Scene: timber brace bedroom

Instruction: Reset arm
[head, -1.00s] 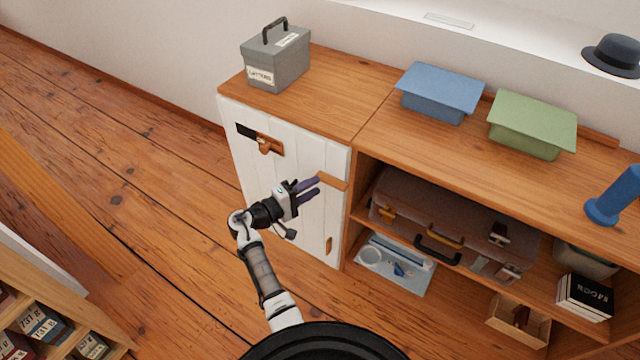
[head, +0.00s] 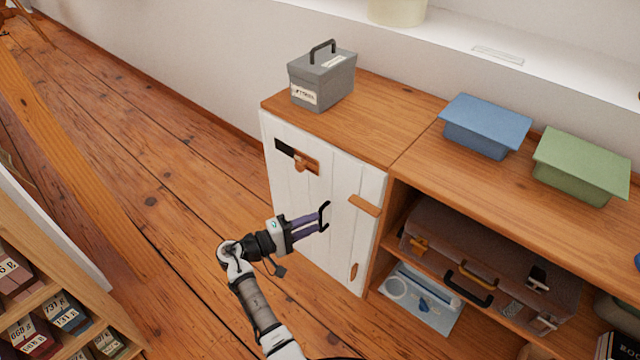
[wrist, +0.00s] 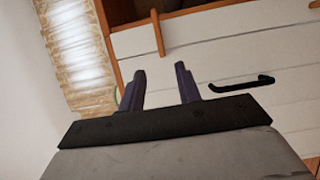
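My gripper (head: 318,223) is in front of the white cabinet door (head: 316,215), at the end of my partly stretched arm. Its two dark purple fingers are apart with nothing seen between them. A black bar handle (head: 325,214) on the door shows by the fingertips in the head view. In the wrist view the fingers (wrist: 160,80) are spread, and the handle (wrist: 242,84) lies to their right, outside the gap. I cannot tell whether a finger touches the handle. The door looks closed.
Wooden turn pieces (head: 365,205) sit at the door's right edge. A grey box (head: 322,80), a blue box (head: 485,125) and a green box (head: 582,165) stand on top. A suitcase (head: 490,262) fills the open shelf. A bookcase (head: 40,300) stands lower left; floor between is clear.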

